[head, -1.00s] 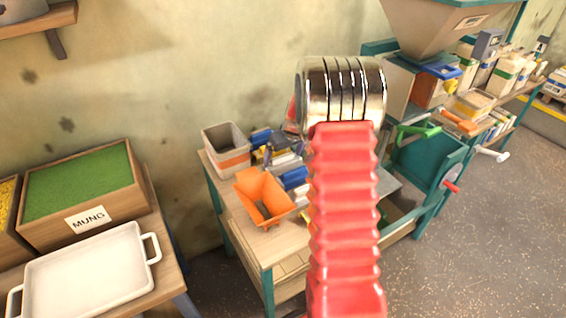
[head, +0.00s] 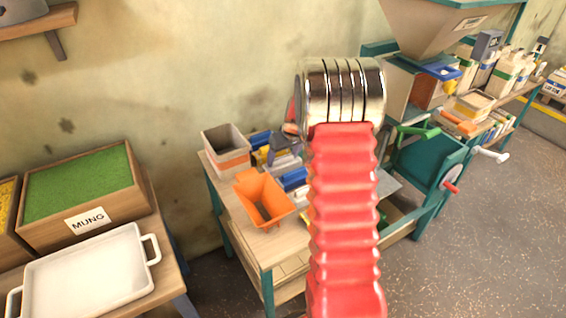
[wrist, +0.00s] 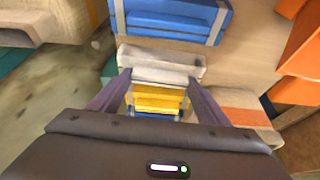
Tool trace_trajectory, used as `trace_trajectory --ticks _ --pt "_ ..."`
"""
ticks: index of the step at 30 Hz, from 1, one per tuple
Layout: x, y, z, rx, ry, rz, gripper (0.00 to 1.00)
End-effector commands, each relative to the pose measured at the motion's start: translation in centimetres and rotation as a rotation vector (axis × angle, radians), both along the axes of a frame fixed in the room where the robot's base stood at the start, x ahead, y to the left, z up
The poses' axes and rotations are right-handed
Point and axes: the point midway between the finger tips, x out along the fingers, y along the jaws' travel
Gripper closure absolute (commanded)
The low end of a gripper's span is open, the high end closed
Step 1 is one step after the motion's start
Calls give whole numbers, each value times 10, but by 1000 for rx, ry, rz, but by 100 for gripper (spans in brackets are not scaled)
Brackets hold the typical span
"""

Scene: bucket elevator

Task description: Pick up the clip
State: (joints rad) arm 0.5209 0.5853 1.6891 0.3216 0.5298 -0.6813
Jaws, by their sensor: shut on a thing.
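My gripper (wrist: 160,82) is low over the workbench in the wrist view, with a dark finger on each side. It is shut on a small piece, which I take to be the clip (wrist: 158,98). This looks yellow with greyish ends and sits between the fingers; its exact outline is unclear. A pale grey block (wrist: 160,63) lies just past the fingertips. In the head view a yellow piece (head: 261,156) shows among the bench parts. There my red arm hides much of the bench, and the fingertips are hard to make out.
An orange hopper-like bin (head: 264,199) and a grey-and-orange box (head: 226,150) crowd the bench. Blue pieces (head: 293,179) lie close by; one large blue piece (wrist: 175,20) is ahead in the wrist view. A teal machine with cranks (head: 432,165) stands at right.

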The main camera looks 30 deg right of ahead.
Motion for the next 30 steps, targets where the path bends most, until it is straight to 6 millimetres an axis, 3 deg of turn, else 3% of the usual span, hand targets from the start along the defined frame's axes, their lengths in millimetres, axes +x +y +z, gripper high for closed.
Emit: trace_trajectory --ticks 8,22,30 --pt "0 0 9 0 -1 1 52" --pt "1 -1 84 -2 -3 0 52" --pt "0 0 101 0 0 0 52"
